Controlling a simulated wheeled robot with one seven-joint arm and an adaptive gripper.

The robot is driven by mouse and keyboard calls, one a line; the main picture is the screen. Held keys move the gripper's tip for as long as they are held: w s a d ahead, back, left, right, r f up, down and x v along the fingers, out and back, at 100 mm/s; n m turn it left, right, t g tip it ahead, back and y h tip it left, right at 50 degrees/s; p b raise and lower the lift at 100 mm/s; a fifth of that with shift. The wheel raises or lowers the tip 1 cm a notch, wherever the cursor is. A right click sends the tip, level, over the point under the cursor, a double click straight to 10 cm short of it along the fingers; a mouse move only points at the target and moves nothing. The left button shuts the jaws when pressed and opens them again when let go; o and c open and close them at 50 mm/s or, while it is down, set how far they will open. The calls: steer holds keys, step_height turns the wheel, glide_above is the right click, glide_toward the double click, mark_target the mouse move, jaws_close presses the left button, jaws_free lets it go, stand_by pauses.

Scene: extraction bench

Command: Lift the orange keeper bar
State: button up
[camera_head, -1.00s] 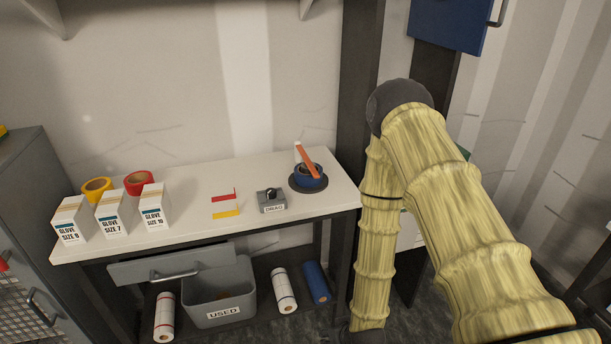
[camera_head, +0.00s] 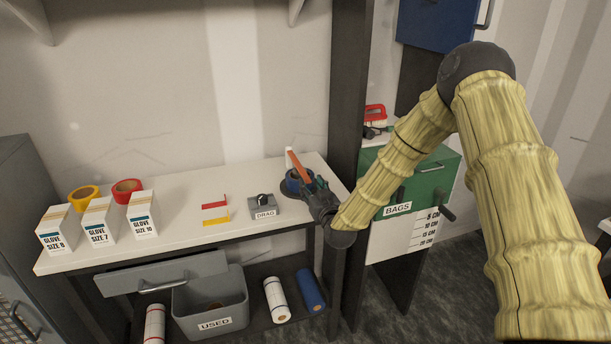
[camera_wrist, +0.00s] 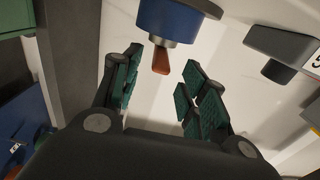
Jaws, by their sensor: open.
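The orange keeper bar (camera_head: 299,167) stands at a slant over a blue roll (camera_head: 292,184) on a dark round base (camera_head: 288,195), at the right end of the bench. My gripper (camera_head: 312,184) is at the bench's right front corner, close beside the bar and roll, and partly covers them. In the wrist view, my gripper (camera_wrist: 162,72) has its green-padded fingers spread. The bar's orange end (camera_wrist: 161,61) shows between the fingertips, with space on both sides. Most of the bar is hidden in this view.
The grey DRAG box (camera_head: 263,207) stands left of the roll. Red and yellow strips (camera_head: 215,220), glove boxes (camera_head: 98,222) and tape rolls (camera_head: 127,191) lie further left. A dark post (camera_head: 347,90) and a green BAGS cabinet (camera_head: 430,180) stand right of the bench.

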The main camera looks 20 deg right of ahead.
mark_target(305, 174)
steer(key=shift+w+a+p, duration=0.15)
steer(key=shift+w+p, duration=0.7)
steer(key=shift+w, duration=2.65)
jaws_close()
